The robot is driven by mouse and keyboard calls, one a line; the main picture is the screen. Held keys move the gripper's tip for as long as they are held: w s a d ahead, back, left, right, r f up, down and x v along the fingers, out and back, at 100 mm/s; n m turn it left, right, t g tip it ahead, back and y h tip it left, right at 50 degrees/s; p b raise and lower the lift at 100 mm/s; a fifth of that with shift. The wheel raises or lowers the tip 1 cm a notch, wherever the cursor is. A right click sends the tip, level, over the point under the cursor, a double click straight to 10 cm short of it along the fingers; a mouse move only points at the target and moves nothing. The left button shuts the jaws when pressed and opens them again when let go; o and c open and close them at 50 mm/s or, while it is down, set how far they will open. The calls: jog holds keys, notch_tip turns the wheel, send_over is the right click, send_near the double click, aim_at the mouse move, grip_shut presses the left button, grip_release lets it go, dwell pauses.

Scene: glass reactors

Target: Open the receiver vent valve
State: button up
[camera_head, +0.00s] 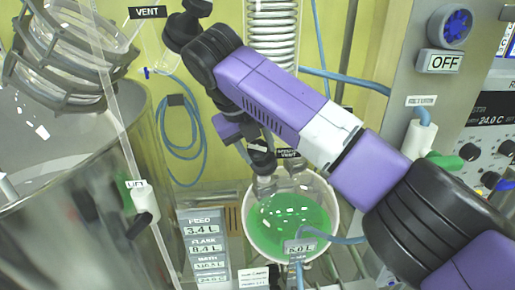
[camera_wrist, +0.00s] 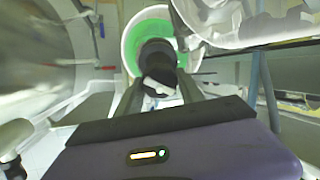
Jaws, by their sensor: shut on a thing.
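The receiver flask (camera_head: 322,195) is a round glass vessel with green liquid in the lower middle of the head view. My gripper (camera_head: 262,160) reaches down to the left of this label, at the top of the flask. In the wrist view my gripper (camera_wrist: 160,92) is shut on the vent valve, whose black round part (camera_wrist: 156,54) and pale part (camera_wrist: 160,80) show between the fingers. The green flask (camera_wrist: 130,38) lies behind it. My arm and fingers hide part of the valve, and I cannot tell how far it is turned.
A metal bath vessel (camera_head: 75,190) stands at left, with a coiled glass condenser (camera_head: 272,30) behind my arm. A control panel (camera_head: 490,120) is at right. A readout sign (camera_head: 205,245) stands left of the flask. Blue hoses (camera_head: 340,82) cross the back.

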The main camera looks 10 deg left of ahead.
dwell(0.3)
jog(key=o, duration=1.4)
jog(key=b+v, duration=0.1)
jog(key=v, duration=0.6)
jog(key=shift+s+r, duration=0.2)
jog(key=shift+r, duration=0.15)
